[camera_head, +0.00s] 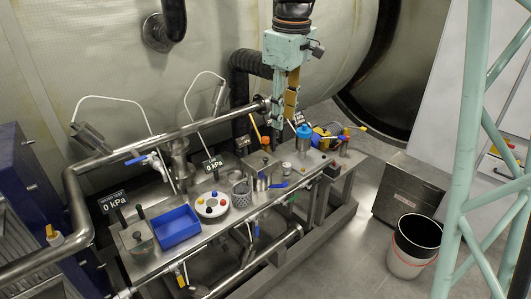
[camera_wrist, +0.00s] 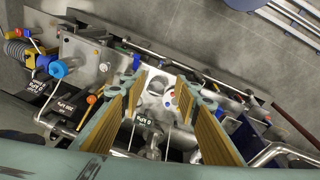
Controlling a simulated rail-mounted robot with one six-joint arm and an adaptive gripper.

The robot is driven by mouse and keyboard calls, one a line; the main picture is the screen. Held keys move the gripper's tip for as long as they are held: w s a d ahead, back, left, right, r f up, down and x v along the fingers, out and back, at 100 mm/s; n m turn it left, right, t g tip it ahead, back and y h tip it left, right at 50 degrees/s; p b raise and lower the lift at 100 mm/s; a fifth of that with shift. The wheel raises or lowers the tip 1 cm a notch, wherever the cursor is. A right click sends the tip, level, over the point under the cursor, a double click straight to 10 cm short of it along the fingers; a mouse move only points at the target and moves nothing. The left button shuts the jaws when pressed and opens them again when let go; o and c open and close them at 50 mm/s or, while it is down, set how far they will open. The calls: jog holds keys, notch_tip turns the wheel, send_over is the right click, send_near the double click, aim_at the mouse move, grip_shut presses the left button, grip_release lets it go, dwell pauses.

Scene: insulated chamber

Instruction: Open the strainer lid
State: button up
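My gripper (camera_head: 280,115) hangs fingers down above the back of the steel bench (camera_head: 215,232), apart from everything on it. In the wrist view its two fingers (camera_wrist: 160,75) with ribbed tan pads stand wide apart, with nothing between them. I cannot tell for sure which part is the strainer lid. A metal pot (camera_head: 262,181) with a blue handle stands near the bench's middle, beside a grey mesh basket (camera_head: 241,191). To its right, a metal cylinder with a blue cap (camera_head: 303,131) stands upright; the cap also shows in the wrist view (camera_wrist: 58,68).
A blue tray (camera_head: 180,227) and a white round holder with coloured knobs (camera_head: 211,205) are on the bench's left half. A yellow device (camera_head: 322,137) is at right. A bucket (camera_head: 412,248) stands on the floor.

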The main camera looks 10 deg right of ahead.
jog(key=w+f+n+p, duration=0.3)
jog(key=w+f+p, duration=0.25)
jog(key=w, duration=0.85)
jog(key=n+g+p, duration=0.2)
jog(key=n+p, duration=0.1)
jog(key=p, duration=0.1)
send_over(266, 158)
notch_tip(266, 158, down, 11)
jog(key=shift+w+a+r, duration=0.1)
jog(key=shift+w+r, duration=0.05)
jog(key=shift+f, duration=6.95)
jog(key=shift+c, duration=0.3)
grip_shut()
